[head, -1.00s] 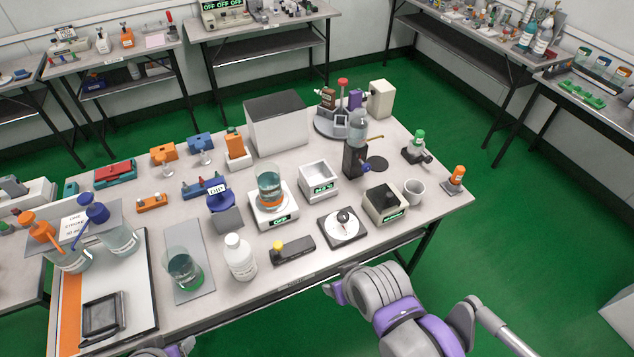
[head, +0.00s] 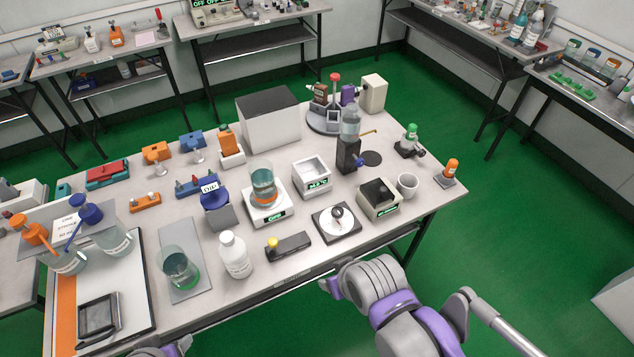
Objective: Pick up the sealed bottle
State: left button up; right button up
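A white bottle with a white cap (head: 235,256) stands upright near the table's front edge, left of the black block with a yellow knob. It looks closed, and nothing touches it. Part of my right arm (head: 375,290) shows in front of the table, to the right of and apart from the bottle. Only a small piece of my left arm shows at the bottom edge, below and left of the bottle.
A glass beaker with green liquid (head: 179,270) stands on a grey mat close left of the bottle. Behind the bottle are a blue-topped DIP device (head: 215,196) and a scale (head: 268,213) bearing another beaker. A round dial plate (head: 337,223) lies to the right.

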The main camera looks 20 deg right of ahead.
aim_at(232, 252)
jog(key=l+u, duration=0.25)
jog(key=u, duration=0.15)
jog(key=k+l+u, duration=0.15)
jog(key=u, duration=0.25)
jog(key=k+l+u, duration=0.15)
jog(key=l+u, duration=0.25)
jog(key=j, duration=0.1)
